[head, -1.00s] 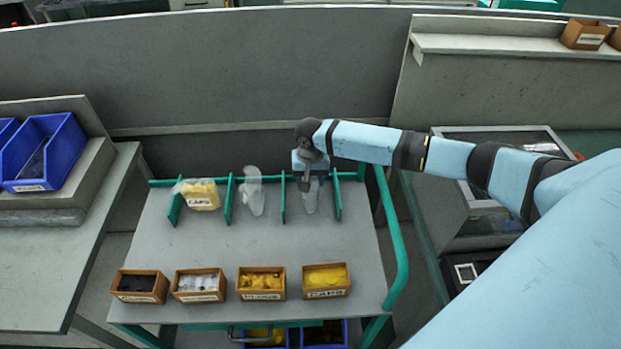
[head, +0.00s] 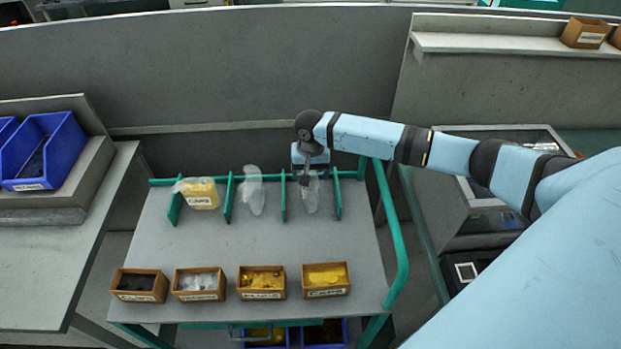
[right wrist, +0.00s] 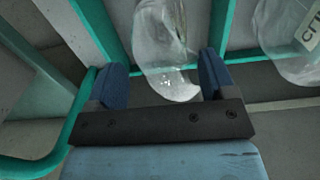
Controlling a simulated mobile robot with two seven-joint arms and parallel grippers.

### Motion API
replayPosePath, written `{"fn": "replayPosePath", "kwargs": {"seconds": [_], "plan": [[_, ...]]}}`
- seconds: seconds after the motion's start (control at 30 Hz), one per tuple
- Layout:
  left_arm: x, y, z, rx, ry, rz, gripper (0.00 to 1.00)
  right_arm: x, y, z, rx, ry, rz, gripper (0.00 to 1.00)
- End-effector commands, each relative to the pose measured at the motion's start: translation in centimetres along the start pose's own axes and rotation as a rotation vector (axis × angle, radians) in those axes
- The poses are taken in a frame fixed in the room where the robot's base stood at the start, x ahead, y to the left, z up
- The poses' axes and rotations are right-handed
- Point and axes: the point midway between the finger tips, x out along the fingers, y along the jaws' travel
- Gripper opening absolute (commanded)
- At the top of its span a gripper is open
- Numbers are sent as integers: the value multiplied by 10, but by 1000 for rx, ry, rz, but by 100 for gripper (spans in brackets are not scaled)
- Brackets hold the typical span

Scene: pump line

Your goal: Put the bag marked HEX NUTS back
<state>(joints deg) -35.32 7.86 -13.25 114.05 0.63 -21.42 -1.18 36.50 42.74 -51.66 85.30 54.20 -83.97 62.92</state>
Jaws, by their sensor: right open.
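A clear bag (head: 312,198) stands in the right-hand slot of the green divider rack on the cart; no marking on it is readable. My right gripper (head: 308,179) is just above and behind it. In the right wrist view, my open right gripper (right wrist: 161,76) has its two blue fingers apart on either side of the bag's near end (right wrist: 160,50), which looks clear with a few shiny bits. A second clear bag (head: 253,192) stands one slot to the left; part of its label shows in the right wrist view (right wrist: 305,40). My left gripper is out of view.
A yellow bag marked CAPS (head: 199,193) is in the left slot. Several small labelled boxes line the cart's front edge, including a yellow-filled box (head: 326,279). Green dividers and a side rail (head: 392,240) stand close to the arm. The cart's middle is clear.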

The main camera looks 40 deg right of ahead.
Motion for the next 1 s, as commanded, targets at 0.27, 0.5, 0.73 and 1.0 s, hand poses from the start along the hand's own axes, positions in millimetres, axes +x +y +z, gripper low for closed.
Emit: {"fn": "replayPosePath", "kwargs": {"seconds": [0.27, 0.5, 0.73, 1.0], "plan": [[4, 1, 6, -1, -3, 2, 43, -61, 0, -1, -1, 3, -3, 77], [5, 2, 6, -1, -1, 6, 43, -93, 0, 0, 1, 0, -1, 77], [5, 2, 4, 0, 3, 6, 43, -99, 0, 0, 0, 0, 0, 77], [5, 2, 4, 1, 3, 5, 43, -99, 0, 0, 0, 0, 0, 77]]}}
